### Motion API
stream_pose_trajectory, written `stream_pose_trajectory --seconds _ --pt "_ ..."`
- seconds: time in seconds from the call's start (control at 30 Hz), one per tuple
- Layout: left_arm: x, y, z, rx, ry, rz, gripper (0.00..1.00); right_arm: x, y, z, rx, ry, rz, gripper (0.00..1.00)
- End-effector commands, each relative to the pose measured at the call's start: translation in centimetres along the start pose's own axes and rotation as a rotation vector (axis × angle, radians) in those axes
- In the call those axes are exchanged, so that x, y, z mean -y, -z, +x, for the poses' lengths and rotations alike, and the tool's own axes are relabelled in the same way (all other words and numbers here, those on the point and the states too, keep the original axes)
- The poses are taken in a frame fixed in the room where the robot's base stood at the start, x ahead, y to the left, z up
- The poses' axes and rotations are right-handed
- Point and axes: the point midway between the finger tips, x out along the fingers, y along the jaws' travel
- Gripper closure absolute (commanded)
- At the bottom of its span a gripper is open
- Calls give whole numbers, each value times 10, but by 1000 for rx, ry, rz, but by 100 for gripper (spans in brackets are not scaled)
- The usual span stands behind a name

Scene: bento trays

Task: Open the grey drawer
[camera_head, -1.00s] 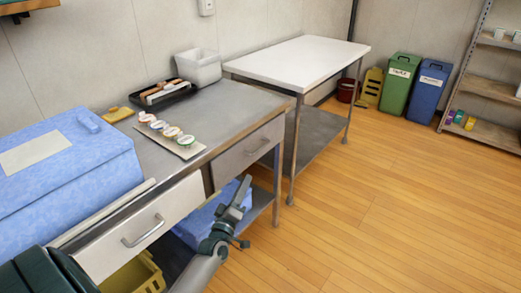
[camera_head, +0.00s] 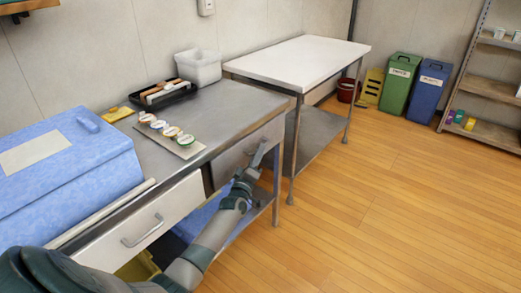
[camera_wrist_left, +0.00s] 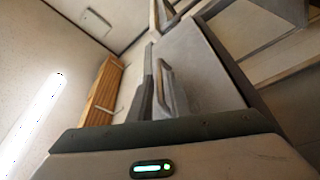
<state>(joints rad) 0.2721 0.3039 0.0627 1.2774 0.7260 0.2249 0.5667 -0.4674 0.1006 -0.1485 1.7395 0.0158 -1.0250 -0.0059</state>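The grey drawer (camera_head: 228,163) is in the right part of the metal counter's front and looks closed. My left gripper (camera_head: 258,157) is in front of its face, at the handle, and covers most of it. In the left wrist view the grey drawer face (camera_wrist_left: 203,72) fills the middle, and its bar handle (camera_wrist_left: 164,82) lies close by the dark finger of my left gripper (camera_wrist_left: 155,85). I cannot tell whether the fingers touch the handle or how far apart they are. My right gripper is not in view.
A white drawer (camera_head: 105,246) with its own handle is to the left. A blue box (camera_head: 60,190), a board with several small round cups (camera_head: 187,150), a black tray (camera_head: 160,102) and a white bin (camera_head: 198,68) stand on the counter (camera_head: 228,110). Open floor lies right.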

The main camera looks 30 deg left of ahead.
Motion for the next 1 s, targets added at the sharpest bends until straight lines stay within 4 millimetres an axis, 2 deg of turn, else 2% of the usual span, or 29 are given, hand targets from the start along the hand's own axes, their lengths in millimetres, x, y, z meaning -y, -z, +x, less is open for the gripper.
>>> stream_pose_trajectory --seconds 0.1,0.23,0.6,0.7,1.0 --pt "0 0 13 0 -1 0 83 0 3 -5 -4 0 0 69" --pt "0 0 20 -1 -1 0 83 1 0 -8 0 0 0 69" --pt "0 0 23 0 0 0 83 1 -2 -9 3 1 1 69" --pt "0 0 23 0 0 0 100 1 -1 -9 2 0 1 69" --pt "-1 -1 22 0 1 0 100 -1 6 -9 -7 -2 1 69"
